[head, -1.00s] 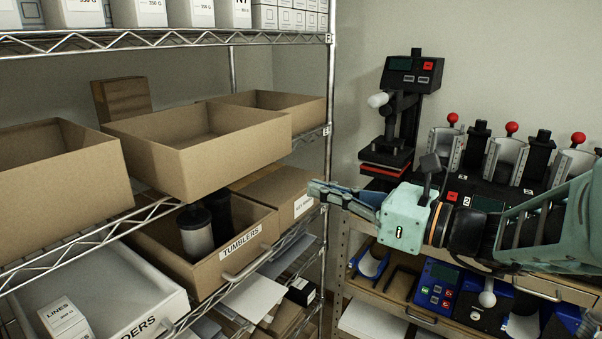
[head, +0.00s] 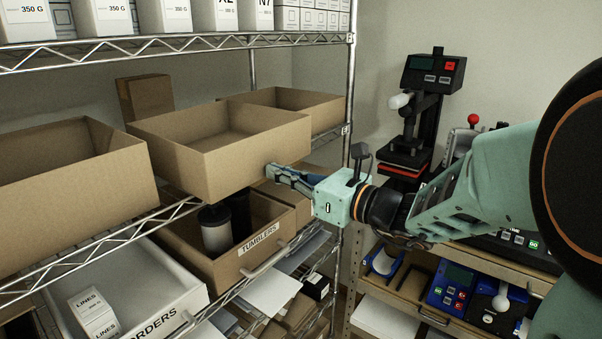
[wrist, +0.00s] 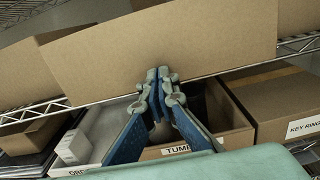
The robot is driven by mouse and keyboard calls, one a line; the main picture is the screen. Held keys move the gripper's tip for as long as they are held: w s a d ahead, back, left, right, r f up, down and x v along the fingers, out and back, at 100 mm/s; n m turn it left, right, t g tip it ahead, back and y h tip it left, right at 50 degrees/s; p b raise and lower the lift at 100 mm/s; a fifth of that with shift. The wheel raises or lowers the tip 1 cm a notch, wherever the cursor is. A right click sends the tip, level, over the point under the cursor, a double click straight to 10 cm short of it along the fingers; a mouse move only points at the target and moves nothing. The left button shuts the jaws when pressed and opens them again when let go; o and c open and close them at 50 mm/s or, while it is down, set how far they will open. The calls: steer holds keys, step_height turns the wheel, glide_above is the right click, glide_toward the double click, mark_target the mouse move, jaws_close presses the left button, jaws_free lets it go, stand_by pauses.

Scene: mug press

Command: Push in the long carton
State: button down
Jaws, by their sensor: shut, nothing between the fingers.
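The long carton (head: 240,158) is an open brown cardboard box on the middle shelf. It juts out past the shelf's front edge, beyond the cartons on either side. In the wrist view its plain front face (wrist: 190,40) fills the upper middle. My gripper (head: 270,173) is shut and empty, its fingertips at the lower right of the carton's front face in the head view. In the wrist view the closed fingertips (wrist: 158,74) overlap the lower middle of that face. I cannot tell whether they touch it.
Open cartons stand left (head: 70,175) and right (head: 318,103) of it. Below are the tumblers bin (head: 225,268), the white orders bin (head: 185,300) and a key ring box (wrist: 275,100). A shelf post (head: 348,100) stands near my arm. A press (head: 430,75) stands right.

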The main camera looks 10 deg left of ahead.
steer(key=shift+a, duration=0.1)
steer(key=b+x, duration=0.2)
steer(key=x, duration=0.5)
steer(key=shift+w+a, duration=0.1)
stand_by(0.3)
